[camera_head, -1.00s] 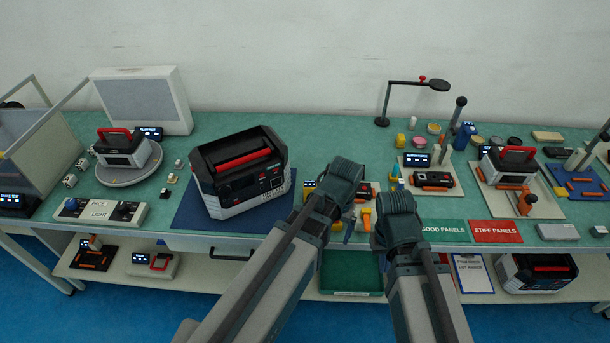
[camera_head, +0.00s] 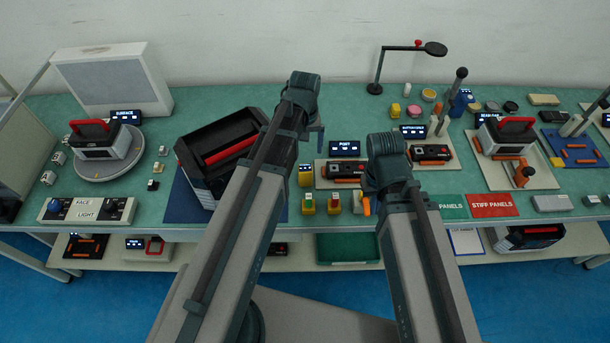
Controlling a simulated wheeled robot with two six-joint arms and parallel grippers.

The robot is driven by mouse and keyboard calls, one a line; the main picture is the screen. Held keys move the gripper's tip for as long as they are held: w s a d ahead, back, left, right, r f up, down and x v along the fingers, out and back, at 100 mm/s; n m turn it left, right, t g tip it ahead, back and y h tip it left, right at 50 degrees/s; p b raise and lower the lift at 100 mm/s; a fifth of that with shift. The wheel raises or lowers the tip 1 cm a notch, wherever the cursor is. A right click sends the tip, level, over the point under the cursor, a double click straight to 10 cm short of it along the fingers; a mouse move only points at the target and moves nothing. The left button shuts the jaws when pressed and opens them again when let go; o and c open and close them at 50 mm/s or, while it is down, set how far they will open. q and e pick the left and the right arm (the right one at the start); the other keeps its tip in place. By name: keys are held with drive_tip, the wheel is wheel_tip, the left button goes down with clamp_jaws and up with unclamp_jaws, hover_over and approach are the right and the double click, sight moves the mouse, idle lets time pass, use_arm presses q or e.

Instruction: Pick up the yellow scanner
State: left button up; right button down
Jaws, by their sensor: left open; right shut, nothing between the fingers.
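A small yellow device with a lit display (camera_head: 306,176), which looks like the yellow scanner, stands on the green bench between my two arms. My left gripper (camera_head: 319,140) is above and behind it, apart from it, at the end of the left arm; its fingers are mostly hidden by the wrist but it is open and empty. My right gripper (camera_head: 373,190) is to the right of the device, low over the front of the bench. It is shut and empty, its fingertips largely hidden behind the wrist.
A black and grey power unit with a red handle (camera_head: 230,150) stands left, partly behind my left arm. A lamp (camera_head: 376,87) stands at back.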

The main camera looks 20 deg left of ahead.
sight(305, 168)
use_arm(q)
drive_tip(key=shift+s+d+f+b, duration=0.1)
drive_tip(key=shift+f+b, duration=2.95)
drive_tip(key=shift+f, duration=0.15)
drive_tip(key=shift+s+d+f+b, duration=0.1)
drive_tip(key=shift+f+b, duration=2.9)
drive_tip(key=shift+f, duration=0.2)
drive_tip(key=shift+r, duration=0.1)
clamp_jaws()
